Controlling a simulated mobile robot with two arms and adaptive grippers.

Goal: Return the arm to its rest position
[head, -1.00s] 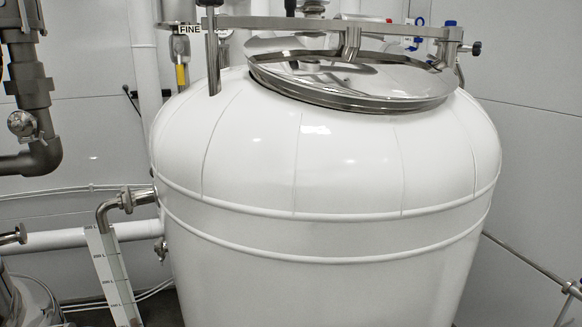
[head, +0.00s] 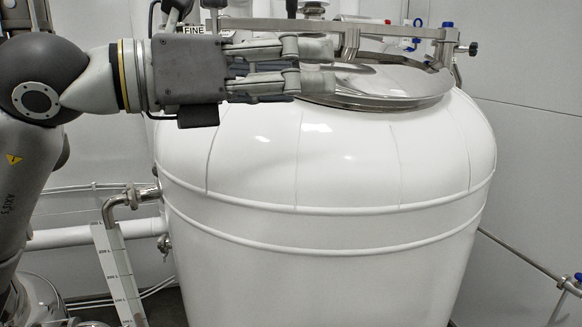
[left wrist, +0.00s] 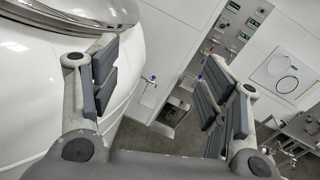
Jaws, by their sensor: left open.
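My left arm comes in from the left in the head view. Its gripper (head: 318,65) points right, in front of the tank's top bar and the left part of the metal lid. In the left wrist view my left gripper (left wrist: 158,95) is open, its two fingers wide apart with nothing between them. My right gripper is not in view.
A large white tank (head: 330,180) fills the middle of the head view. Its round steel lid (head: 400,88) is closed, under a metal bar (head: 290,22). A scaled level gauge (head: 118,275) and pipes stand at the left. Floor shows in the left wrist view.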

